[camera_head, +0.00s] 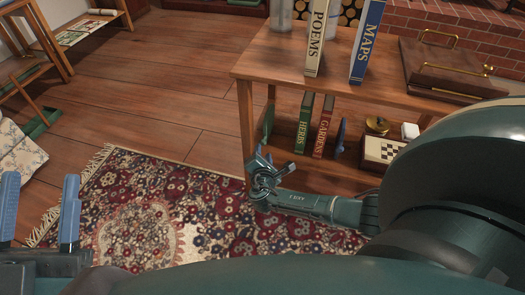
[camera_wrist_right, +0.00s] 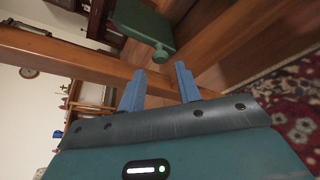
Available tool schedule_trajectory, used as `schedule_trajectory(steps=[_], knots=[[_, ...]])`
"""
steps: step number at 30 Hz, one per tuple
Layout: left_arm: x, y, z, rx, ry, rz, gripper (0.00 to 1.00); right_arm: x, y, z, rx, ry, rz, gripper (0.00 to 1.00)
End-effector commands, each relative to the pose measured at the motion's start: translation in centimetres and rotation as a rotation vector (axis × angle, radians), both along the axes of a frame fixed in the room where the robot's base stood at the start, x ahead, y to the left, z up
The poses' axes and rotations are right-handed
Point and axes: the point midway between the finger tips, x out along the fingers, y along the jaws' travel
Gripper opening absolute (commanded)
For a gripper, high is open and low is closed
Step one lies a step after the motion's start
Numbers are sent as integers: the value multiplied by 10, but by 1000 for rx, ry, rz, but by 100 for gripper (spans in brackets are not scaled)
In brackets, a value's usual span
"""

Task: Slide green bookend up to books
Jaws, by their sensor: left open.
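The green bookend (camera_head: 268,121) stands on the lower shelf near the left front leg, partly hidden by the leg. A gap separates it from the green HERBS book (camera_head: 304,123), which stands beside the red GARDENS book (camera_head: 323,126). A blue bookend (camera_head: 340,136) is at the right of the books. My right gripper (camera_head: 266,168) is near the shelf's left front corner, below the green bookend in the picture. In the right wrist view, its fingers (camera_wrist_right: 160,84) are apart and empty, with a green piece, apparently the bookend (camera_wrist_right: 143,27), beyond them. My left gripper (camera_head: 40,207) is open and empty at lower left.
The wooden shelf's top (camera_head: 282,65) holds POEMS (camera_head: 317,38), MAPS (camera_head: 367,42) and a brown tray (camera_head: 445,68). The patterned rug (camera_head: 150,205) and floor left are open.

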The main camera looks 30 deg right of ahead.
Motion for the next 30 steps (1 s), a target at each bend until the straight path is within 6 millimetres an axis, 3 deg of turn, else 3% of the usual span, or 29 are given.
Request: schedule_trajectory(steps=[3, 9, 20, 30], knots=[[-1, 1, 10, 11, -122, -2, 49, 19, -13, -10, -1, -2, -1, 34], [-6, 3, 27, 25, -249, -3, 49, 37, -24, -14, 1, -1, 0, 34], [-8, 3, 33, 26, -283, -4, 49, 41, -27, -14, 2, 1, 0, 34], [-8, 3, 33, 26, -284, -4, 49, 41, -27, -14, 2, 1, 0, 7]])
